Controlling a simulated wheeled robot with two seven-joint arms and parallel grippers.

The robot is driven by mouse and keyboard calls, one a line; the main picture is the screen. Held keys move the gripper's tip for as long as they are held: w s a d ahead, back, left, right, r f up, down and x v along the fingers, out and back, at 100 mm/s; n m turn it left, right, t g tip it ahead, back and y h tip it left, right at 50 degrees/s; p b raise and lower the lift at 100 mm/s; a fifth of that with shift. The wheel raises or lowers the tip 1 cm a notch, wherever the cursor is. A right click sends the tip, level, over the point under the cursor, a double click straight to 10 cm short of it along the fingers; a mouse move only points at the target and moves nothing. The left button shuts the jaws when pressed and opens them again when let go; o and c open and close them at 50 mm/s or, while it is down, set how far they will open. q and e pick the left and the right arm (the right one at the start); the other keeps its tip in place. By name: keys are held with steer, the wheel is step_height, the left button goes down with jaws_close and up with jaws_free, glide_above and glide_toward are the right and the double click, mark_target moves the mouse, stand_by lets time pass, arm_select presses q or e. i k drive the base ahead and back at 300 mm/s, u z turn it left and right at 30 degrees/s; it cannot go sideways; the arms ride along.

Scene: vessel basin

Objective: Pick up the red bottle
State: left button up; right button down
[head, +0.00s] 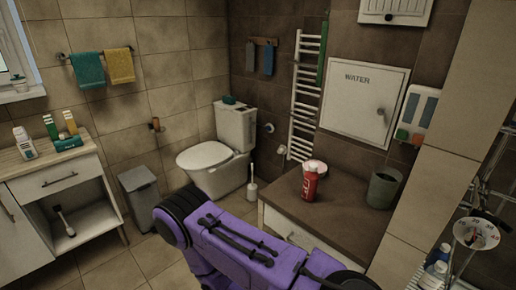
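The red bottle (311,184) stands upright on the brown countertop (345,215) of a low cabinet, right of centre in the head view. It is red with pale markings on its side. A white round object (318,166) is right behind its top, and I cannot tell whether the two touch. Neither of my grippers is in view.
A dark green cup-like bin (382,187) stands at the right of the same countertop. A toilet (212,158), a toilet brush (252,185) and a grey bin (140,190) are to the left. A wire rack (470,225) stands at the right edge.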

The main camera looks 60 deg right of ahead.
mark_target(311, 185)
steer(key=i, duration=2.05)
steer(key=z, duration=4.15)
